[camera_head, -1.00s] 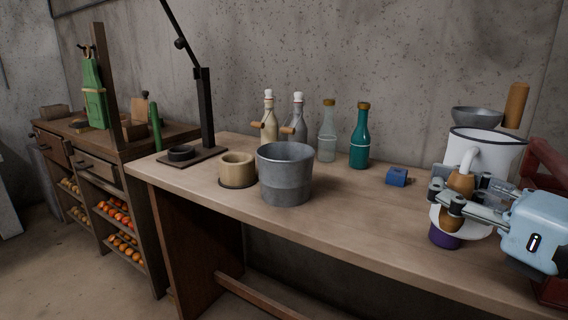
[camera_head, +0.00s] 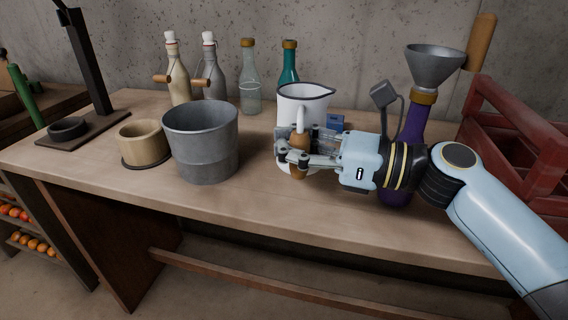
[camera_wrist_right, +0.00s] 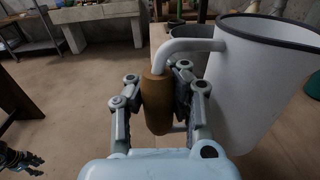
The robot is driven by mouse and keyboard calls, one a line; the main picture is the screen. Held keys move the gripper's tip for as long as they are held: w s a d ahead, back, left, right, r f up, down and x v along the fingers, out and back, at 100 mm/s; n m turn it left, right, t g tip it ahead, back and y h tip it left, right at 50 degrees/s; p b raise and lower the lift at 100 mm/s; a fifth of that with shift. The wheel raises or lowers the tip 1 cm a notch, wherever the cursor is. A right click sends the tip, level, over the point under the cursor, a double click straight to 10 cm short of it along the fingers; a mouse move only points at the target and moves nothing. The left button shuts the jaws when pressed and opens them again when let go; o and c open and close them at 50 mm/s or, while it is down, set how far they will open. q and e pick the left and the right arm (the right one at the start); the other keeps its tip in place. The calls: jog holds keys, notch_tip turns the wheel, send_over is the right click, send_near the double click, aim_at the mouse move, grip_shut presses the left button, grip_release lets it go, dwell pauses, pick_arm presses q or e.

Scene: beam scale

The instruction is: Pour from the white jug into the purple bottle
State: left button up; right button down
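The white jug (camera_head: 304,103) has a dark rim and a spout on its right, and looks upright. My right gripper (camera_head: 291,157) is shut on the jug's brown wooden handle grip, which also shows between the fingers in the right wrist view (camera_wrist_right: 157,104). The gripper hides part of the jug's lower body. The purple bottle (camera_head: 412,122) stands right of the jug, behind my right forearm, which hides its middle. A grey metal funnel (camera_head: 435,68) sits on its mouth. A dark jointed shape at the lower left of the wrist view may be my left gripper (camera_wrist_right: 22,160); its state is unclear.
A grey bucket (camera_head: 200,142) and a wooden cup (camera_head: 143,143) stand left of the jug. Several bottles, including a teal one (camera_head: 289,62), line the back. A small blue block (camera_head: 335,121) lies behind the jug. A red crate (camera_head: 520,125) stands at the right.

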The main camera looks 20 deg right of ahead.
jog(key=f, duration=0.2)
jog(key=w+f+b, duration=0.1)
jog(key=w+f, duration=0.1)
jog(key=f, duration=0.1)
jog(key=shift+w+a+f+b, duration=0.15)
jog(key=shift+a+f+b, duration=0.15)
jog(key=shift+a+f, duration=0.05)
jog(key=shift+f, duration=0.45)
pick_arm(q)
jog(key=shift+s+f, duration=0.7)
jog(key=shift+s, duration=0.25)
pick_arm(e)
jog(key=c, duration=2)
grip_release()
jog(key=shift+f, duration=0.1)
jog(key=shift+c, duration=0.2)
pick_arm(q)
jog(key=shift+w, duration=0.15)
pick_arm(e)
jog(key=o, duration=0.7)
jog(key=shift+c, duration=0.2)
